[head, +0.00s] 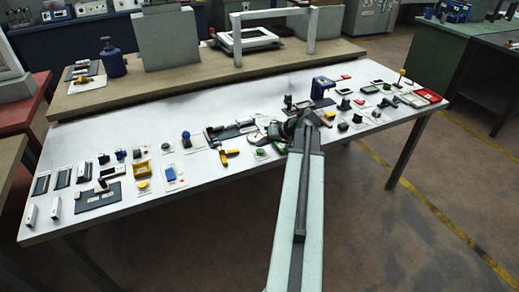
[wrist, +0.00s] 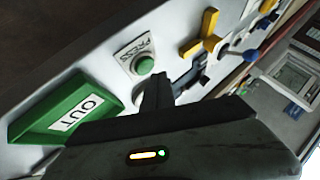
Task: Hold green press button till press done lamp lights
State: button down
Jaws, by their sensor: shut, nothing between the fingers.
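The green press button (wrist: 145,65) sits on a small white plate marked PRESS (wrist: 128,52) in the wrist view. In the head view the green button (head: 262,152) shows small on the white table, left of my arm's end. My gripper (wrist: 158,88) is shut and empty, its dark fingertips just below and right of the button in the wrist view. I cannot tell whether they touch it. My gripper (head: 300,127) is hard to make out behind my arm in the head view. I cannot make out a press done lamp.
A green tray marked OUT (wrist: 65,108) lies left of the fingers in the wrist view. A yellow handle (wrist: 205,35) stands right of the button. The white table (head: 110,225) carries many small switches and blocks. A blue bracket (head: 323,86) stands farther back.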

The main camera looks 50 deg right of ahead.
aim_at(262, 151)
jog(key=shift+r, duration=0.1)
notch_tip(262, 151, up, 5)
jog(key=p, duration=0.5)
dwell(0.4)
